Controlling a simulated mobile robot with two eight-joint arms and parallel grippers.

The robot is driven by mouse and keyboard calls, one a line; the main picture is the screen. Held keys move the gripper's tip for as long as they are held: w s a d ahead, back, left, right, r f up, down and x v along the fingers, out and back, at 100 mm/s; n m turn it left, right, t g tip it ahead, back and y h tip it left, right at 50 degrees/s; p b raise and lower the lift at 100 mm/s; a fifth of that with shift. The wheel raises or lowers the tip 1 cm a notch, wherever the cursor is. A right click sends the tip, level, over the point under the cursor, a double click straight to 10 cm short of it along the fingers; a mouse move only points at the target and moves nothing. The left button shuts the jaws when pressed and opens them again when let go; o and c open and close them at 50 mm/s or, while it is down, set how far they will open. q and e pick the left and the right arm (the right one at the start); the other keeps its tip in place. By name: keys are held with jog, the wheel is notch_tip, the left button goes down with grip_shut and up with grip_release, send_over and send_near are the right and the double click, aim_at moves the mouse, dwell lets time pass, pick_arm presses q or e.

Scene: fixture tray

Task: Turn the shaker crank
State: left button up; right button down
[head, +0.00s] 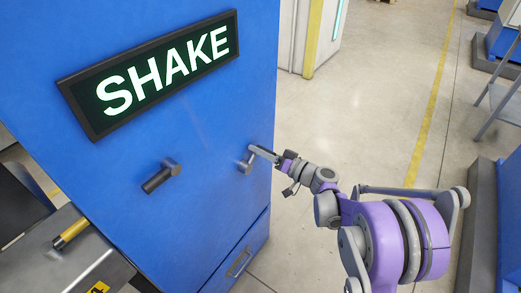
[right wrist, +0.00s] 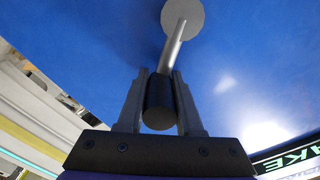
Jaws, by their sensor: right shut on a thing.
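The blue shaker cabinet (head: 120,160) carries a lit SHAKE sign (head: 165,72). A crank (head: 247,161) sits at the right edge of its front face, its handle mostly hidden by my right gripper (head: 264,153). In the right wrist view a grey arm runs from the round hub (right wrist: 183,16) to the black crank handle (right wrist: 159,103). The fingers of my right gripper (right wrist: 159,92) stand on both sides of this handle and are shut on it. A second crank with a black handle (head: 158,178) sticks out further left, with nothing holding it. My left gripper is not in view.
A grey metal piece with a yellow-and-black handle (head: 71,234) is at the lower left, by the cabinet. A drawer handle (head: 239,262) is low on the cabinet. Open floor (head: 365,110) lies to the right, with blue machinery at the far right edge.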

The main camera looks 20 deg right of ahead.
dwell(0.4)
jog(key=c, duration=0.6)
grip_release()
jog(key=shift+s, duration=0.1)
jog(key=v, duration=1)
jog(key=shift+s+d, duration=0.25)
jog(key=shift+s, duration=0.05)
